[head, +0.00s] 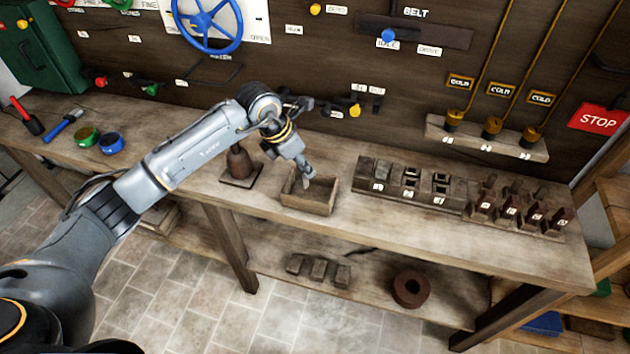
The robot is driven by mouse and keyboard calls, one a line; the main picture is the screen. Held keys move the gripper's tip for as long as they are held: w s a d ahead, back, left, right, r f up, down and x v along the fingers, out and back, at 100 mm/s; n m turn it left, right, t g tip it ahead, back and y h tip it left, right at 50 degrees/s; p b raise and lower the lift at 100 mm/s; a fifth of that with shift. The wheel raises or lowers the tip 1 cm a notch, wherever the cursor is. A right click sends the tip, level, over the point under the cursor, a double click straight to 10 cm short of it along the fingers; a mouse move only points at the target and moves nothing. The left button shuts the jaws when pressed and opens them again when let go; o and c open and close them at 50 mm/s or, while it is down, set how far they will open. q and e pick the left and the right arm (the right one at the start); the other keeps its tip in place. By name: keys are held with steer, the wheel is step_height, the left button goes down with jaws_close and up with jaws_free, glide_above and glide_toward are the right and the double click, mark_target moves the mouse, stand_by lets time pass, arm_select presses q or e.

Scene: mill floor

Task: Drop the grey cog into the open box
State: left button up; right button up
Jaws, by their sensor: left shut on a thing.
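My left gripper (306,173) points down over the open box (309,207), a small wooden box on the bench. Its fingers are shut on a small grey thing (306,183), apparently the grey cog, held at or just above the box opening. The fingers cover much of it, so its shape and any teeth are hard to make out. I cannot tell whether it touches the box. My right gripper is not in view.
A brown wooden piece on a square base (240,165) stands close left of the box. A dark rack with numbered slots (408,184) and several labelled blocks (510,210) are to the right. Green (87,136) and blue (111,143) round items lie far left. The bench front is clear.

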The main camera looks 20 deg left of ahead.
mark_target(304, 178)
arm_select(q)
steer(key=shift+w+a+f, duration=0.1)
steer(key=shift+w+f, duration=0.05)
steer(key=shift+w, duration=0.35)
steer(key=shift+s+f, duration=0.2)
steer(key=shift+s+f+b, duration=0.15)
steer(key=shift+f+b, duration=0.35)
steer(key=shift+f, duration=0.15)
steer(key=shift+s+f+b, duration=0.15)
steer(key=shift+f+b, duration=0.35)
steer(key=shift+f, duration=0.1)
steer(key=shift+w+f+b, duration=0.15)
steer(key=shift+f+b, duration=0.3)
steer(key=shift+f, duration=0.75)
steer(key=o, duration=1.1)
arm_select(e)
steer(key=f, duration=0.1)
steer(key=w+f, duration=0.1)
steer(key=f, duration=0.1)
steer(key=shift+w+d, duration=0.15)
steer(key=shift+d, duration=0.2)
